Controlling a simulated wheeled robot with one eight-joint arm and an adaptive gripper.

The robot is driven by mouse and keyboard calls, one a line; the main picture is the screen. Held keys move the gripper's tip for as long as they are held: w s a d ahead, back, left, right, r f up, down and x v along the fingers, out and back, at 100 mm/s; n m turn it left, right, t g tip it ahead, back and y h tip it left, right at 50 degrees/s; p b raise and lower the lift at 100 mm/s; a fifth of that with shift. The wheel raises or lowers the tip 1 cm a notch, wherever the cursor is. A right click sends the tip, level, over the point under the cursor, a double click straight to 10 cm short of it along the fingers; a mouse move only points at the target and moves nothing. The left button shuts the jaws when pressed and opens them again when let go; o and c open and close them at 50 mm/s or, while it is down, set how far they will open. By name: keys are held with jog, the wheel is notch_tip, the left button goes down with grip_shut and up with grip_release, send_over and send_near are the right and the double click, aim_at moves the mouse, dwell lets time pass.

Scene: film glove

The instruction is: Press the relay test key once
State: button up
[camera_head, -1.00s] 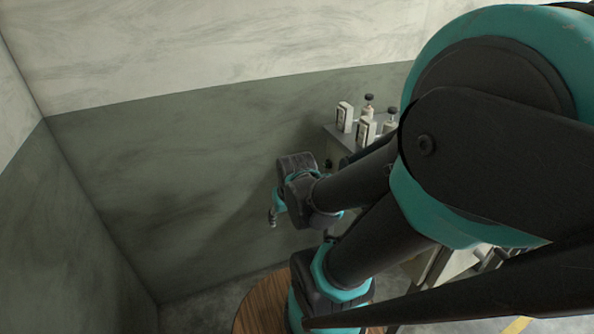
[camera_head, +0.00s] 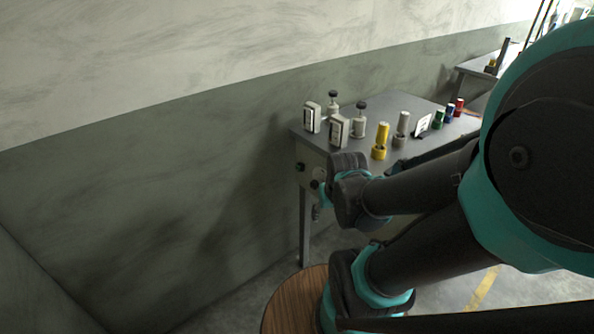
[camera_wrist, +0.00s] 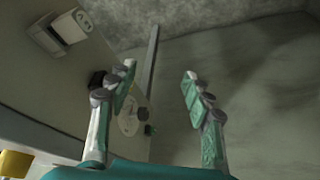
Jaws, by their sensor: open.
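I cannot tell for sure which part is the relay test key. On the front face of the grey table (camera_head: 385,118), a small dark green button (camera_head: 300,167) and a dark knob (camera_head: 315,184) show beside my wrist. In the wrist view a pale round plate (camera_wrist: 129,122) with a dark green button (camera_wrist: 150,130) shows between my fingers, partly behind the left one. A black knob (camera_wrist: 97,80) is left of that finger. My gripper (camera_wrist: 158,76) is open and empty. In the head view its fingers are small and partly hidden below the table edge, near the panel.
On the table stand two white boxes (camera_head: 312,117), two posts with black knobs (camera_head: 358,124), a yellow cylinder (camera_head: 382,134), a grey cylinder (camera_head: 402,124), a white card (camera_head: 423,124) and small coloured cylinders. A wooden round top (camera_head: 290,300) is below my arm. The wall is close behind.

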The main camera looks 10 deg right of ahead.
grip_shut()
dwell(1.4)
